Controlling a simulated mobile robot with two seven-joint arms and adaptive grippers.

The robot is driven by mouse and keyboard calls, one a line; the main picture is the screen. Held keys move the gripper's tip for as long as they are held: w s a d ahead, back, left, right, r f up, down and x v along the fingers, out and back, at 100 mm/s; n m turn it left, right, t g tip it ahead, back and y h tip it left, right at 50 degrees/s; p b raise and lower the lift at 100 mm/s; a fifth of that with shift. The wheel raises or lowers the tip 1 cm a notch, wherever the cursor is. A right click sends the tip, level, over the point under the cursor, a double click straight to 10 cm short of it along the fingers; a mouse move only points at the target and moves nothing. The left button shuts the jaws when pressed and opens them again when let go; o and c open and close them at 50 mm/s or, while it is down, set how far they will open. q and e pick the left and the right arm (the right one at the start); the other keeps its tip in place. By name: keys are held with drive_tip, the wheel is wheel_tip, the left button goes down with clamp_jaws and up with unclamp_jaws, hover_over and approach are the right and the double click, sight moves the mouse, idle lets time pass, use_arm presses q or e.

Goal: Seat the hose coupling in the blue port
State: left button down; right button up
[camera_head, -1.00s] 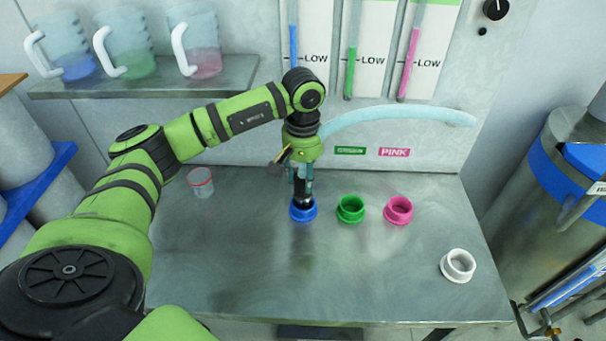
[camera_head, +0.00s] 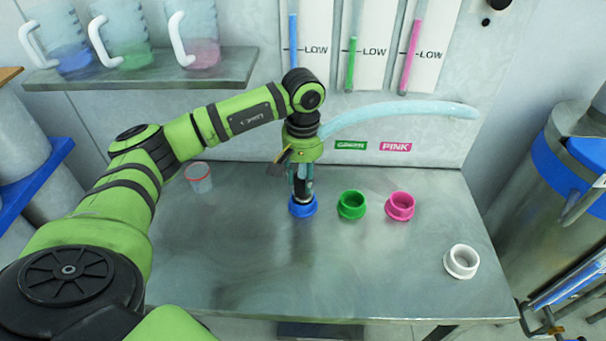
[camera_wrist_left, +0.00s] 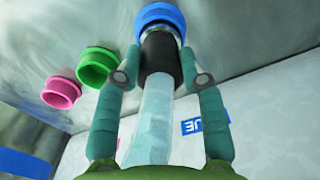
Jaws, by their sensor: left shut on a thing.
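The blue port (camera_head: 303,208) stands on the metal table below my left gripper (camera_head: 303,190). It also shows at the top of the left wrist view (camera_wrist_left: 160,18). My left gripper is shut on the hose coupling, a dark collar (camera_wrist_left: 162,55) on the end of the pale blue hose (camera_wrist_left: 150,120). The coupling points at the blue port, and its lower end meets the port's opening. I cannot tell how deep it sits. In the head view the gripper mostly hides the coupling, and the hose (camera_head: 400,112) runs off to the right. My right gripper is not in view.
A green port (camera_head: 351,205) and a pink port (camera_head: 400,206) stand to the right of the blue one. A white ring (camera_head: 461,262) lies near the right edge. A clear cup (camera_head: 199,178) stands at the left. The table's front middle is clear.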

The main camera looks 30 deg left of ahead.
use_arm(q)
drive_tip(key=c, duration=0.7)
unclamp_jaws()
drive_tip(key=shift+r+p, duration=2)
drive_tip(key=shift+r, duration=1.5)
drive_tip(key=shift+s+f, duration=0.1)
